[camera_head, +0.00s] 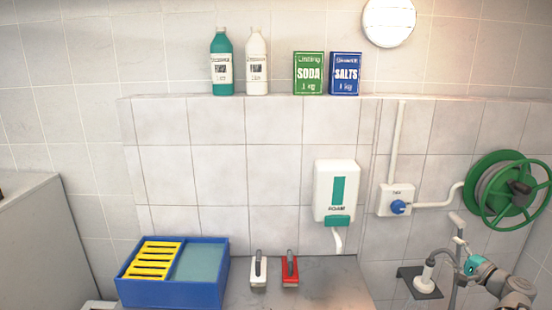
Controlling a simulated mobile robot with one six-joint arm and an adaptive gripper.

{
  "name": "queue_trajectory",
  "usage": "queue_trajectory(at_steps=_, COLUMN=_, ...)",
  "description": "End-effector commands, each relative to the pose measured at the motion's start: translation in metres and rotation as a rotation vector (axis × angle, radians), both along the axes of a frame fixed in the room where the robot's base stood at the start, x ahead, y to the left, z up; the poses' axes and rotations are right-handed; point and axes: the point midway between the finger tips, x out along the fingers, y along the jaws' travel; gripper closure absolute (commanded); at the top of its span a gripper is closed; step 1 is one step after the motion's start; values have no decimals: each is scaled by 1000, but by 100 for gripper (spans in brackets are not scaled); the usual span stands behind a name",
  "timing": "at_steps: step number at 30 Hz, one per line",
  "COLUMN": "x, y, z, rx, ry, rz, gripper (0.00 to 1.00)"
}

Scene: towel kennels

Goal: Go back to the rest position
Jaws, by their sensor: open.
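Part of my arm (508,287), grey with a teal joint cap, shows at the lower right corner. Left of the arm, a small white fitting (428,275) stands on a dark plate, close to the arm in the picture. I cannot tell whether they touch.
A grey counter (325,285) holds a blue tray (173,296) with a yellow rack (152,259), a white-handled tool (258,270) and a red one (290,270). A dispenser (334,190) and green hose reel (510,195) hang on the wall. Bottles and boxes line the ledge (170,99).

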Motion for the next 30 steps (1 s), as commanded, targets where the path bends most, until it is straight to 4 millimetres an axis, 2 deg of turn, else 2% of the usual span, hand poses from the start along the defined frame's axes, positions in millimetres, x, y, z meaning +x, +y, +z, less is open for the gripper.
queue_trajectory(at_steps=5, x=0, y=0, z=0, rx=0, ry=0, rz=0, gripper=0)
queue_trajectory(at_steps=16, x=11, y=34, z=-15, rx=-57, ry=63, rz=66, gripper=0)
queue_trajectory(at_steps=20, x=16, y=53, z=-23, rx=-90, ry=97, rz=105, gripper=0)
queue_trajectory(at_steps=26, x=24, y=92, z=-41, rx=-159, ry=168, rz=182, gripper=0)
queue_trajectory(at_steps=30, x=29, y=133, z=-60, rx=-241, ry=244, rz=268, gripper=0)
